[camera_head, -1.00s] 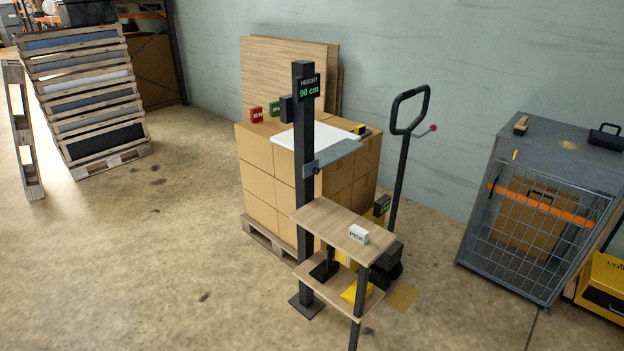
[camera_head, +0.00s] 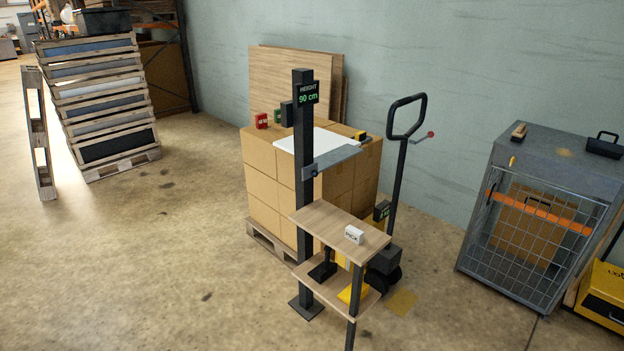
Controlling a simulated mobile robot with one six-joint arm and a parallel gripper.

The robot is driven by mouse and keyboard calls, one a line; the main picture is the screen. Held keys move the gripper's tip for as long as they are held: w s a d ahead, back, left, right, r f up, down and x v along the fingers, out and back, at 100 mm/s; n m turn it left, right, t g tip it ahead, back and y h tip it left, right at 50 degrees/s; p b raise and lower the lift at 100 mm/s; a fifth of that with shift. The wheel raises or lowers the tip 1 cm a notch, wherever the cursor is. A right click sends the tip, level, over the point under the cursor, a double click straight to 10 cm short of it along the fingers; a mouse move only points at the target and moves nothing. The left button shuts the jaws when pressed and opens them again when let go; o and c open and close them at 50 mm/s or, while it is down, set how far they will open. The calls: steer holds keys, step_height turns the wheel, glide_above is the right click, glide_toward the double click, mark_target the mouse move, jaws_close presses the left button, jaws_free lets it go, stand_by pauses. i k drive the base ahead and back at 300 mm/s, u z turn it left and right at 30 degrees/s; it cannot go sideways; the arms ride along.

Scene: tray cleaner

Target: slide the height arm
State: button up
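The height arm (camera_head: 331,160) is a flat grey bar sticking out to the right from a dark upright post (camera_head: 304,215). A display (camera_head: 308,93) at the post's top reads "HEIGHT 90 cm". The post stands on a square base plate on the floor, in front of the stack of cartons (camera_head: 266,185). My gripper is not in view.
A small wooden two-shelf stand (camera_head: 338,230) with a white "PICK" block (camera_head: 354,234) is right of the post. A pallet jack handle (camera_head: 402,150) rises behind it. A wire cage cabinet (camera_head: 530,225) stands right. Stacked pallets (camera_head: 98,105) stand left. Floor at front left is clear.

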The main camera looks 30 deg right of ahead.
mark_target(321, 162)
steer(key=z, duration=0.1)
steer(key=i, duration=0.95)
steer(key=u, duration=0.05)
